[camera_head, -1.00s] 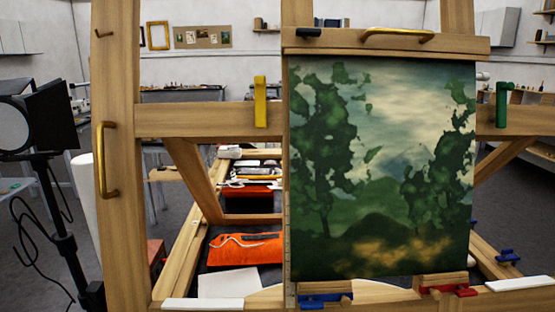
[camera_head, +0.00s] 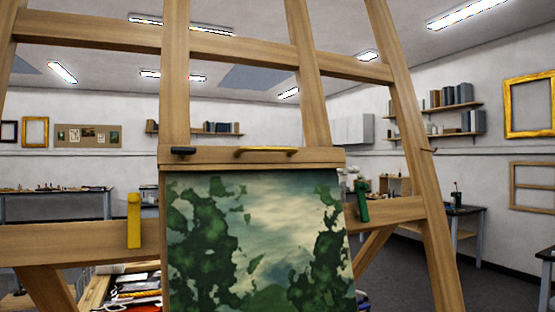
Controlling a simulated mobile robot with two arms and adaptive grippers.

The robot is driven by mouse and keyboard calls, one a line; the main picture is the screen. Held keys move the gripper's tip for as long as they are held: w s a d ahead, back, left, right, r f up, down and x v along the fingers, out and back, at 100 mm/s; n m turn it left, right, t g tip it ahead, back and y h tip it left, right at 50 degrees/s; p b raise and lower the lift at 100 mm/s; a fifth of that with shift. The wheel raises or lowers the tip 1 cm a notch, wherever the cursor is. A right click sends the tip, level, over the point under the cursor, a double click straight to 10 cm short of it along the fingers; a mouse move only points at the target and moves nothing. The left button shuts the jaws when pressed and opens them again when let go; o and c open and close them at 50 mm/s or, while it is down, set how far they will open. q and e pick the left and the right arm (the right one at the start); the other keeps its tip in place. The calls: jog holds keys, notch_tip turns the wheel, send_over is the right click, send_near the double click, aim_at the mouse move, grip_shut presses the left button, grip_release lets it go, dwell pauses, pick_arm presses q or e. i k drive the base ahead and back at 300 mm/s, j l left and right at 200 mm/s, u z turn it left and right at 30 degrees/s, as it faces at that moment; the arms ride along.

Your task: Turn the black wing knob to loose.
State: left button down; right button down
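A black knob (camera_head: 183,151), seen nearly edge-on as a short dark bar, sits at the left end of the wooden top holder (camera_head: 218,156) of the easel. It lies roughly level; whether it is tight or loose I cannot tell. A brass handle (camera_head: 265,150) is fixed to the same holder, right of the knob. The landscape painting (camera_head: 270,240) hangs just below the holder; its bottom is out of frame. Neither of my grippers is in view.
The easel's wooden uprights and crossbars (camera_head: 90,245) fill the foreground. A yellow lever (camera_head: 134,220) and a green lever (camera_head: 362,201) stand on the crossbar either side of the painting. Behind are workbenches (camera_head: 455,225), wall shelves and gold frames (camera_head: 530,105).

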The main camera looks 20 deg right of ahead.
aim_at(182, 151)
jog(key=i+j, duration=0.15)
jog(key=j, duration=0.15)
jog(key=i+j, duration=0.15)
jog(key=i+j+z, duration=0.1)
jog(key=j+z, duration=0.15)
jog(key=z, duration=0.15)
jog(key=i+j+z, duration=0.1)
jog(key=j+z, duration=0.55)
jog(key=z, duration=0.6)
